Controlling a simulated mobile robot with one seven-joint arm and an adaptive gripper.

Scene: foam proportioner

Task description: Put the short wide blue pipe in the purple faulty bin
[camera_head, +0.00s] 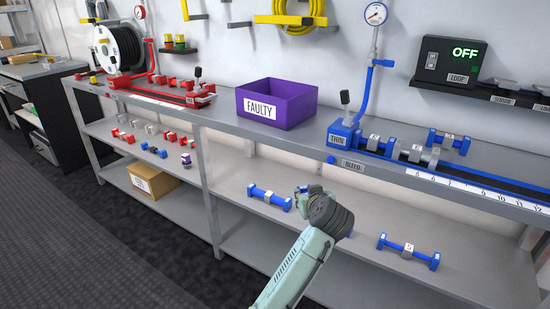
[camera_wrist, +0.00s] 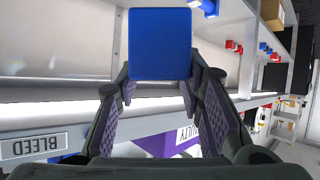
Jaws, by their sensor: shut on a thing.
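A short blue pipe (camera_head: 268,198) with a pale labelled middle is at the lower shelf, just left of my gripper (camera_head: 299,193) in the head view. The rest of the pipe is hidden behind that end in the wrist view. The open purple bin (camera_head: 277,104), labelled FAULTY, stands on the upper bench; it shows upside down in the wrist view (camera_wrist: 160,145).
Another blue pipe (camera_head: 408,251) lies on the lower shelf at right. The upper bench edge (camera_head: 300,147) overhangs the shelf. A blue rig (camera_head: 345,135) with a gauge stands right of the bin, a red rig (camera_head: 170,92) left. Small red and blue parts lie on the left shelf.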

